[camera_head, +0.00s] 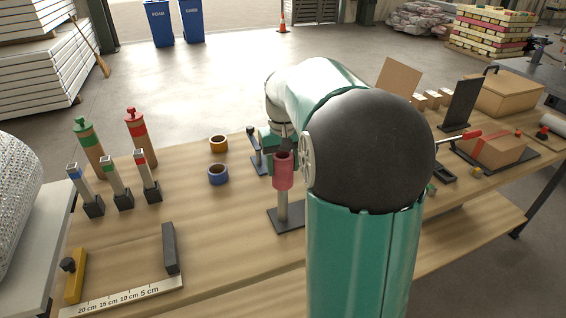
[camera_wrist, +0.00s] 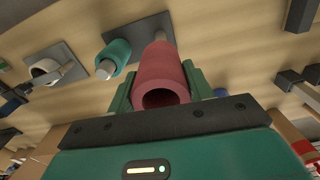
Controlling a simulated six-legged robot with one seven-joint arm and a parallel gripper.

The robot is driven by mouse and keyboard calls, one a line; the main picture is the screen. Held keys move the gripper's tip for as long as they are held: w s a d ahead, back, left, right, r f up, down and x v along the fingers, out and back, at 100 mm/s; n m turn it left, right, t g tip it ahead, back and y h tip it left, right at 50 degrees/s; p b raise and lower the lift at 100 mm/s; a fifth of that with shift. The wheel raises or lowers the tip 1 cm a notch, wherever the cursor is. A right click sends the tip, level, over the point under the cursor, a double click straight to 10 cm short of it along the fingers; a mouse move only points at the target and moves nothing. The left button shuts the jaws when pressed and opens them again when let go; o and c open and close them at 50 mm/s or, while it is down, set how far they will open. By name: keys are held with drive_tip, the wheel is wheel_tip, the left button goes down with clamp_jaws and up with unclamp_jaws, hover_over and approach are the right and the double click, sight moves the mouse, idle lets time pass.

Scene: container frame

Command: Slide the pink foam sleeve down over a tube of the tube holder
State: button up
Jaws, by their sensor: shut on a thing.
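The pink foam sleeve (camera_head: 283,172) is upright, its hollow end facing up. In the wrist view the sleeve (camera_wrist: 165,70) sits between the two fingers of my gripper (camera_wrist: 162,92), which is shut on it. A grey tube (camera_head: 282,207) of the tube holder (camera_head: 288,219) shows directly below the sleeve, in line with it. The tube (camera_wrist: 161,37) also shows past the sleeve's far end. I cannot tell how far the tube reaches inside. A second tube (camera_wrist: 105,69) wears a teal sleeve (camera_wrist: 115,55) beside it. My arm hides part of the holder in the head view.
A blue tape roll (camera_head: 218,174) and an orange roll (camera_head: 218,143) lie left of the holder. A cardboard box (camera_head: 497,147) and other things stand at right. The wood between the rolls and ruler is clear.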

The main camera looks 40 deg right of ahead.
sight(283, 194)
drive_tip(key=shift+f, duration=5.4)
idle(2.6)
